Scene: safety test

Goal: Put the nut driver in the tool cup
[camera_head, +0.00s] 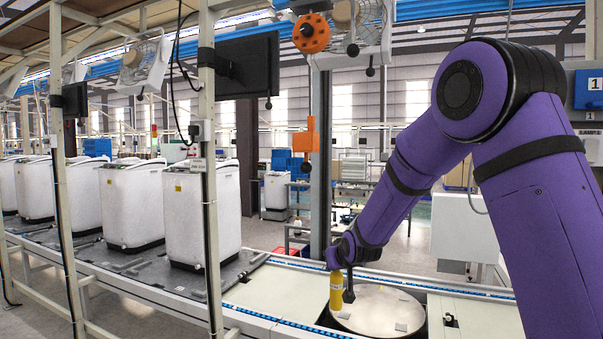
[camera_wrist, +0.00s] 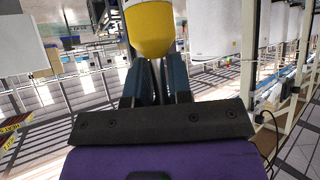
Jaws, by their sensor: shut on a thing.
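The nut driver shows as a yellow, rounded handle (camera_wrist: 150,30) at the top of the wrist view. My gripper (camera_wrist: 156,82) is shut on it, with the two dark fingers close together just below the yellow part. In the head view the yellow handle (camera_head: 336,291) hangs at the end of my purple arm, beside a dark finger of my gripper (camera_head: 347,285), over the left part of a round metal plate. The driver's tip is hidden or too small to tell. I cannot pick out the tool cup in either view.
The round metal plate (camera_head: 385,306) bears small grey pieces and is set in a pale conveyor line (camera_head: 275,296). A small black fitting (camera_head: 450,321) is to its right. White appliances (camera_head: 200,215) stand on the line at the left, behind upright posts (camera_head: 209,170). An orange hanging box (camera_head: 306,141) is above.

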